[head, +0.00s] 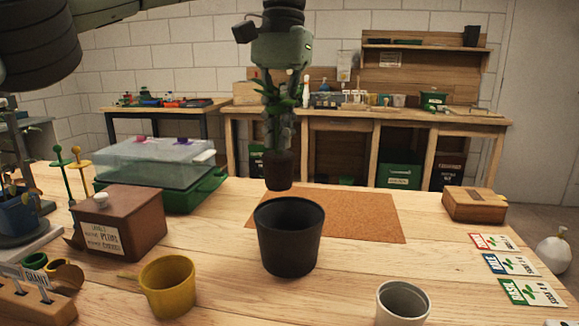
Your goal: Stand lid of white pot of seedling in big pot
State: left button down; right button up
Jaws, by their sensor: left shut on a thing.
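My left gripper (281,118) hangs down from the top middle, shut on a green leafy seedling (273,103). The seedling is upright, with a dark brown root plug or small pot (279,171) at its bottom; part of the plant is hidden by the fingers. The big black pot (289,243) stands on the table's front middle. The seedling's lower end appears just above the big pot's far rim, apart from it; I cannot tell how well it is centred. A white pot (402,304) stands at the lower right, cut off by the frame. No lid shows clearly on it. My right gripper is not in view.
A cork mat (365,214) lies behind the big pot. A yellow mug-like pot (168,287), a brown box (124,222) and a clear-lidded green tray (196,190) stand left. Seed packets (515,263) and a wooden box (474,204) lie right.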

aim_at(289, 152)
pick_arm(q)
jog(key=shift+w+d+f, duration=0.3)
jog(key=shift+d+f, duration=0.15)
jog(key=shift+d, duration=0.35)
notch_tip(289, 152, down, 3)
jog(key=shift+f+b, duration=0.2)
jog(key=shift+b, duration=0.25)
jog(key=shift+f, duration=0.35)
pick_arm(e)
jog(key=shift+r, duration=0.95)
pick_arm(q)
jog(key=shift+f, duration=0.2)
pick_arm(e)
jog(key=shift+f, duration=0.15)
pick_arm(q)
jog(key=shift+f+p, duration=0.3)
jog(key=shift+f, duration=0.15)
jog(key=c, duration=2.1)
grip_release()
jog(key=o, duration=0.5)
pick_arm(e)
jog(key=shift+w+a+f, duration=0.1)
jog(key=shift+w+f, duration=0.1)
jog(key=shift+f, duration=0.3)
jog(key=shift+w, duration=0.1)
